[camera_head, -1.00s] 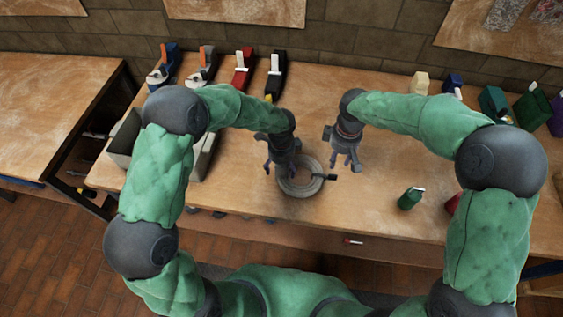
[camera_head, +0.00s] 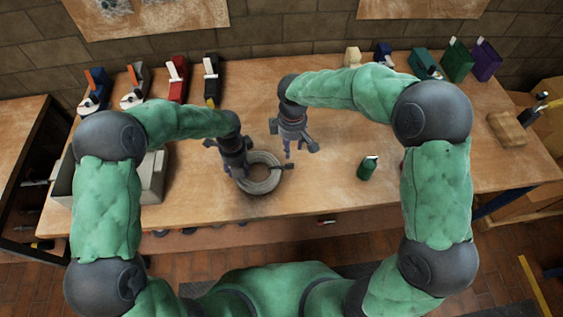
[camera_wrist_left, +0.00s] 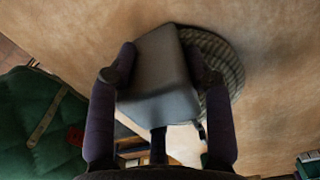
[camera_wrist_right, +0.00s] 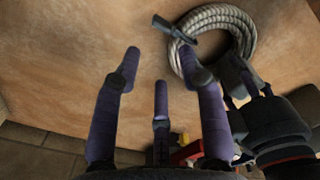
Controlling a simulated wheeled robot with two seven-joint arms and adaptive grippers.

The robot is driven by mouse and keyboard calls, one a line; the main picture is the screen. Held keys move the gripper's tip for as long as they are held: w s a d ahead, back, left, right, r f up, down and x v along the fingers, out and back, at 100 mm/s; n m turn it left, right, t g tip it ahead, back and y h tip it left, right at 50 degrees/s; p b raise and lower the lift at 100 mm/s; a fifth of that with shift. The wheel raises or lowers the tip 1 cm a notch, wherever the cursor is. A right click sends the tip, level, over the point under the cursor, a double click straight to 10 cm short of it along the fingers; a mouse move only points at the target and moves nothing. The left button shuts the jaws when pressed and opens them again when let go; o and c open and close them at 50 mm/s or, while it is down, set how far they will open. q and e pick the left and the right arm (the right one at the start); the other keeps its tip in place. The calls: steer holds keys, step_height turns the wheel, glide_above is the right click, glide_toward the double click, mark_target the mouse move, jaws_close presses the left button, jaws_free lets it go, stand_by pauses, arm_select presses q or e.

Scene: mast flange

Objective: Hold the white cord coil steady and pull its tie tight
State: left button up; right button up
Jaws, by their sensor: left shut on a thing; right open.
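The white cord coil (camera_head: 262,182) lies on the wooden bench and looks greyish. A dark tie tab (camera_head: 289,167) sticks out from its right side; the tab also shows in the right wrist view (camera_wrist_right: 176,31). My left gripper (camera_head: 240,177) is at the coil's left side. In the left wrist view its fingers are closed around a dark grey block (camera_wrist_left: 160,75) at the coil (camera_wrist_left: 222,65), partly hiding it. My right gripper (camera_head: 293,151) is open and empty, behind and right of the coil, apart from the tab. Its spread fingers show in the right wrist view (camera_wrist_right: 158,60).
A grey bin (camera_head: 151,180) is at the left. Tape dispensers (camera_head: 177,80) and several coloured containers (camera_head: 458,60) line the back. Bench between coil and bottle is clear.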

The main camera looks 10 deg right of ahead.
mark_target(290, 166)
step_height(290, 166, down, 11)
steer(key=n, duration=0.5)
steer(key=shift+a, duration=0.1)
stand_by(0.5)
jaws_close()
